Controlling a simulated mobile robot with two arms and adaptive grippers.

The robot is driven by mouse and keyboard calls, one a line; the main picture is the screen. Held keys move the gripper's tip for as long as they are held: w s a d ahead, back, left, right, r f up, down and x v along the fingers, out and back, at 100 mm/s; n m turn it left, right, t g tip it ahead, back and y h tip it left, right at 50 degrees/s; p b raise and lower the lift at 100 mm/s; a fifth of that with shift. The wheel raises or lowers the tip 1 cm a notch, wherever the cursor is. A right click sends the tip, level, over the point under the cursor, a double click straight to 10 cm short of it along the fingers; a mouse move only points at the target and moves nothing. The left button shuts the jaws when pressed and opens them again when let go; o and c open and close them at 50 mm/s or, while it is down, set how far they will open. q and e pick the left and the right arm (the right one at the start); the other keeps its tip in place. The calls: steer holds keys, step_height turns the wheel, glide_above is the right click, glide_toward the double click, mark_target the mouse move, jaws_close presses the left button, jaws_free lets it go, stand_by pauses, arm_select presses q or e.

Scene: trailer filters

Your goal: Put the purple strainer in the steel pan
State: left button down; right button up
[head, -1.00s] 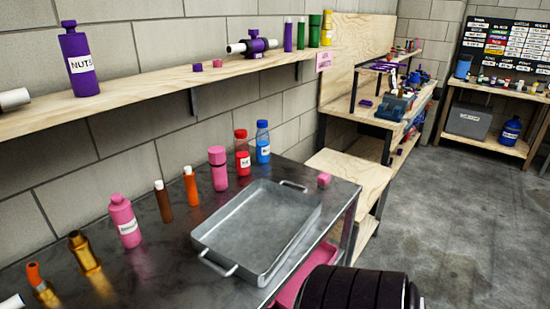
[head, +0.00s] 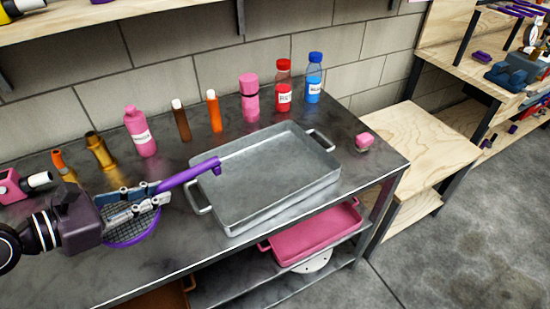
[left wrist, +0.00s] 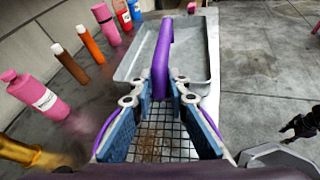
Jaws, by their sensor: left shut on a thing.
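The purple strainer (head: 190,177) is in my left gripper (head: 150,195), which is shut on its handle. The strainer's mesh bowl (head: 132,240) hangs below the jaws, partly hidden by them, left of the pan. The far end of the handle reaches over the pan's left rim. The steel pan (head: 275,175) is empty and lies on the dark bench top. In the left wrist view, the handle (left wrist: 162,65) runs forward between the jaws (left wrist: 160,95), with the pan (left wrist: 196,55) beyond. A dark shape at that view's right edge may be my right gripper, unclear.
Behind the pan stand a pink bottle (head: 140,132), a pink flask (head: 249,97), a red bottle (head: 283,90) and a blue bottle (head: 314,80). A pink block (head: 364,141) lies right of the pan. A pink tray (head: 316,237) is on the lower shelf.

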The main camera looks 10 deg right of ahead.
arm_select(q)
steer(key=w+d+r+m+g+h+p, duration=0.1)
steer(key=w+d+r, duration=0.5)
steer(key=w+d, duration=0.15)
steer(key=w+d+r+m+g+p, duration=0.1)
steer(key=w+d+r, duration=0.5)
steer(key=d, duration=0.3)
step_height(320, 180, down, 19)
steer(key=shift+s+d+p, duration=0.15)
steer(key=shift+p, duration=0.5)
steer(key=shift+f, duration=0.25)
arm_select(e)
steer(key=r, duration=0.1)
steer(key=a+r, duration=0.1)
steer(key=w+r, duration=0.1)
steer(key=shift+a+r, duration=0.3)
steer(key=shift+a, duration=0.05)
steer(key=shift+d, duration=0.1)
